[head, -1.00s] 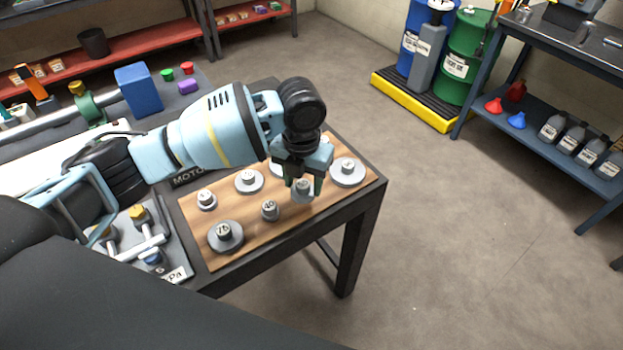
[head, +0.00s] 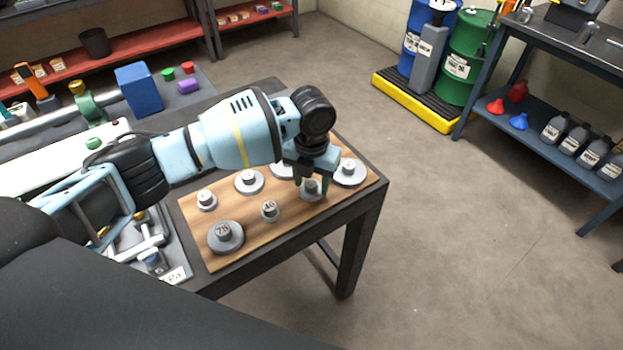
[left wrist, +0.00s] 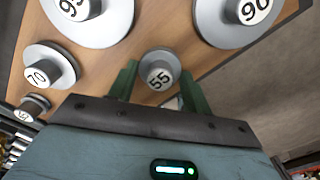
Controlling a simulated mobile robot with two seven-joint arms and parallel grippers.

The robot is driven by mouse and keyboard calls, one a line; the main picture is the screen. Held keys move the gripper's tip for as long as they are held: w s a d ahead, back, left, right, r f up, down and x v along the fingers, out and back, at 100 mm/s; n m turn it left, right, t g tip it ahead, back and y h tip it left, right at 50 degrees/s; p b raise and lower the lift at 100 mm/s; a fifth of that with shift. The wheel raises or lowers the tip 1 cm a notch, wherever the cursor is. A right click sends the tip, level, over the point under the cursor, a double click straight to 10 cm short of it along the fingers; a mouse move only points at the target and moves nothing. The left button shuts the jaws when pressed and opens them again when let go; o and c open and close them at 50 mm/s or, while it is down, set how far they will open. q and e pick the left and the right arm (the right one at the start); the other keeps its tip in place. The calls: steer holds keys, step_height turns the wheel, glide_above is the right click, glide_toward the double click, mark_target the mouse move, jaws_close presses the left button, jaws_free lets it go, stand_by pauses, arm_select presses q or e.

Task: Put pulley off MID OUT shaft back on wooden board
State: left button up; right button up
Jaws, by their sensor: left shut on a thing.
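My left gripper (head: 312,180) is over the right part of the wooden board (head: 245,208), pointing down. It is shut on a small grey pulley (head: 311,191), whose hub reads 55 in the left wrist view (left wrist: 160,68). The green fingers stand on either side of its hub. The pulley looks upright and at or just above the board; I cannot tell whether it touches. The MID OUT shaft cannot be made out. My right gripper is not in view.
Several other pulleys stand on the board, among them one marked 76 (head: 225,237), a small one (head: 270,210) to its right, and a large one (head: 349,173) close right of the held pulley. The table's dark edge (head: 300,240) runs along the front.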

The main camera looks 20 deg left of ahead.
mark_target(312, 183)
arm_select(q)
steer(key=shift+f, duration=0.15)
steer(key=o, duration=1)
steer(key=shift+o, duration=0.2)
step_height(312, 183, up, 12)
steer(key=shift+r, duration=0.2)
